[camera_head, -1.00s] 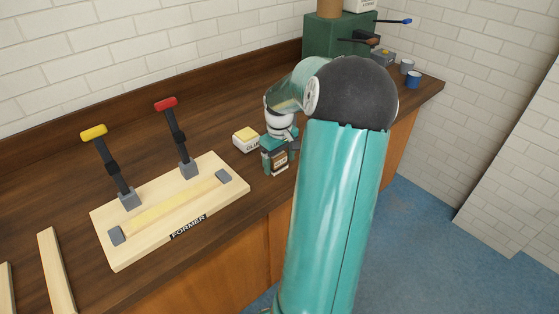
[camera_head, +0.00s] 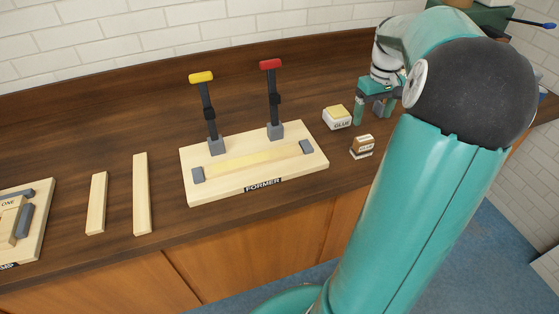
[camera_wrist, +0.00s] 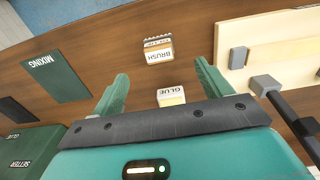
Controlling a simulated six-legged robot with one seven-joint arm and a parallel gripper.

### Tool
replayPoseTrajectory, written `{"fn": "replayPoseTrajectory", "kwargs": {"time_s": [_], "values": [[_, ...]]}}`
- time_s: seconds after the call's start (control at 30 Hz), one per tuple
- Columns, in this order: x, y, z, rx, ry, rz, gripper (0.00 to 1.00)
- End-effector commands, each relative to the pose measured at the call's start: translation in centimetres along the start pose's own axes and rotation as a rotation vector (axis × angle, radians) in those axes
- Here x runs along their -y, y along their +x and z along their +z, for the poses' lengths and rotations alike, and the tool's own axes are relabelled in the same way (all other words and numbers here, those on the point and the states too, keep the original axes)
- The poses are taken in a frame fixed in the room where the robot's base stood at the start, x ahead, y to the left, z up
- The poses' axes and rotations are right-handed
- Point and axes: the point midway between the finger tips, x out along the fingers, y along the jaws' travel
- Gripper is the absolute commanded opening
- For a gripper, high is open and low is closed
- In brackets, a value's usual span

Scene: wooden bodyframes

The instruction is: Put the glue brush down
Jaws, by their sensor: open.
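The glue brush (camera_head: 362,147), a small block with a brown label and pale bristle end, stands on the dark wooden bench right of the former board. The wrist view shows it (camera_wrist: 158,50) labelled BRUSH, beyond my fingertips and apart from them. My gripper (camera_head: 374,110) is open and empty, just behind and above the brush; its spread fingers (camera_wrist: 160,78) also show in the wrist view. The white glue box (camera_head: 337,118) with a yellow top sits left of my gripper; in the wrist view it (camera_wrist: 171,97) lies between the fingers, partly hidden by the gripper body.
The former board (camera_head: 255,165) with yellow-handled and red-handled clamps stands left of the brush. Two wooden strips (camera_head: 141,195) lie farther left, beside another jig (camera_head: 30,235). A green MIXING panel (camera_wrist: 55,76) and a green setter box (camera_wrist: 30,152) show in the wrist view.

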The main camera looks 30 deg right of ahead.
Motion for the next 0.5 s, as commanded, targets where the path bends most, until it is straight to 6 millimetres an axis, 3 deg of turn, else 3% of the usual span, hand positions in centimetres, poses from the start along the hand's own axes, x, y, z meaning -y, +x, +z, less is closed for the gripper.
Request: {"fn": "replayPoseTrajectory", "kwargs": {"time_s": [0.17,0.27,0.5], "values": [[6.3,-2.0,-1.0,-0.019,-0.045,0.059,0.78],[11.6,-3.4,-0.9,-0.050,-0.074,0.102,0.78],[22.9,-5.8,2.3,-0.172,-0.123,0.156,0.78]]}}
